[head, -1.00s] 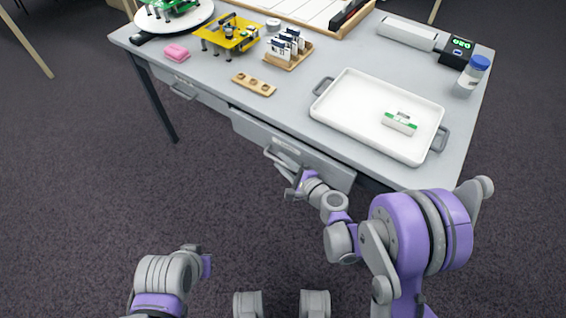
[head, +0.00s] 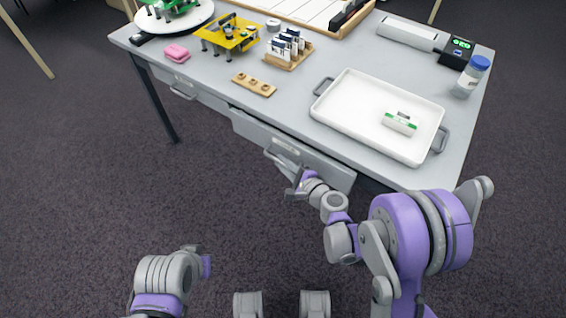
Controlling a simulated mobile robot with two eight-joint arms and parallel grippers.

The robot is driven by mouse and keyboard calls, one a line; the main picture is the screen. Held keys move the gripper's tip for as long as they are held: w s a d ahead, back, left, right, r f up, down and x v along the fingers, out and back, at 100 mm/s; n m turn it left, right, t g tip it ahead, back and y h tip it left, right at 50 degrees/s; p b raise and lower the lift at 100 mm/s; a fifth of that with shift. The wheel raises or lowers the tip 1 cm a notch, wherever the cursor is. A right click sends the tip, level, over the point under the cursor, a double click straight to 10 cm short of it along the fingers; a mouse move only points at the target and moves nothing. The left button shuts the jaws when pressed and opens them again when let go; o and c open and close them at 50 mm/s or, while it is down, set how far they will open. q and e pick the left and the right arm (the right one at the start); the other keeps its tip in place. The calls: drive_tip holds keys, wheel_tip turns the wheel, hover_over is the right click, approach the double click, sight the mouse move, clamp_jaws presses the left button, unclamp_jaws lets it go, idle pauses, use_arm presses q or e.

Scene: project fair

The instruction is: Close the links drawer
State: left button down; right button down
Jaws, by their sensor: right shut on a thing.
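The grey drawer with a pale label (head: 325,168) is in the front of the table, right of its middle, and its front stands slightly out from the table edge. Its label is too small to read. Its bar handle (head: 281,160) is at the left part of the front. My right gripper (head: 293,180) is at this handle and shut on it; the fingers are small and partly hidden. My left gripper (head: 197,250) is low in the view, away from the table, and its fingers are too unclear to judge.
A second drawer (head: 190,91) with a handle is further left in the grey table (head: 215,78). On top are a white tray (head: 349,121) with a green-and-white item, a wooden strip (head: 254,85), a card rack (head: 287,50) and a yellow stand (head: 230,35). The floor before the table is clear.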

sight(292, 154)
idle(0.8)
drive_tip(key=w+d, duration=0.2)
drive_tip(key=w, duration=0.1)
drive_tip(key=shift+w+d, duration=0.3)
drive_tip(key=shift+d, duration=0.05)
drive_tip(key=c, duration=1.2)
unclamp_jaws()
drive_tip(key=shift+o, duration=0.2)
drive_tip(key=p+v, duration=0.1)
drive_tip(key=v, duration=1)
drive_tip(key=shift+a, duration=0.1)
